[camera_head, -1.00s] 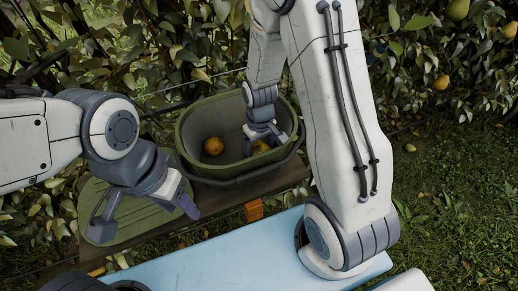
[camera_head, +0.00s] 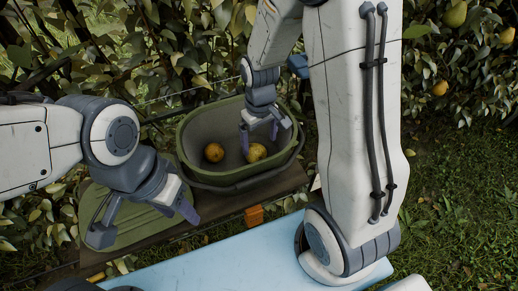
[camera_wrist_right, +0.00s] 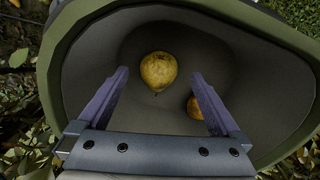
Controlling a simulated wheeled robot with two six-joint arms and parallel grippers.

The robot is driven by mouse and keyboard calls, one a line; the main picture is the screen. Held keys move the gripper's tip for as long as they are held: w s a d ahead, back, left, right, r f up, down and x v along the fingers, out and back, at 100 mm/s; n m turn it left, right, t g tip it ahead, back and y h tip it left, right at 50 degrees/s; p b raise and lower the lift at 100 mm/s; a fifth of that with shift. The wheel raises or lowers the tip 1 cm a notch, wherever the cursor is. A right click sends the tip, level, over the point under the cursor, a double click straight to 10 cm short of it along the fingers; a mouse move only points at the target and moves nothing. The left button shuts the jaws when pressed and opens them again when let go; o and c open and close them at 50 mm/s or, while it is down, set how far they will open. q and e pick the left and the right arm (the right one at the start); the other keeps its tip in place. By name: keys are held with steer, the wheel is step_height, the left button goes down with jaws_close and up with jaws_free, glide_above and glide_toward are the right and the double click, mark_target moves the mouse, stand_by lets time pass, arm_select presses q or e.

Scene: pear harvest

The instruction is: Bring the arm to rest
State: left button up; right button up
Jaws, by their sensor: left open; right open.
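My right gripper (camera_head: 259,133) is open and empty above the right part of the green basket (camera_head: 184,151). In the right wrist view its two fingers (camera_wrist_right: 157,92) are spread wide with nothing between them. My left gripper (camera_head: 146,223) is open and empty, above a green lid at the left.
The green lid (camera_head: 135,226) lies on a wooden board (camera_head: 215,203) beside the basket. Leafy bushes stand close behind, with pears (camera_head: 456,14) hanging at the upper right. Grass is open at the right.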

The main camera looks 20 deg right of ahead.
steer(key=shift+r, duration=1.35)
steer(key=shift+s+a+r, duration=0.1)
steer(key=shift+a+r, duration=0.15)
steer(key=shift+a, duration=0.05)
steer(key=s+a+r+n+p, duration=0.1)
steer(key=s+a+r+n, duration=0.1)
steer(key=s+a+r, duration=0.3)
steer(key=s+a+r+n+y+p, duration=0.1)
steer(key=s+a+r, duration=0.5)
steer(key=s, duration=0.7)
steer(key=shift+a+r+n+p, duration=0.3)
steer(key=shift+a+n+p, duration=0.3)
steer(key=shift+n, duration=0.3)
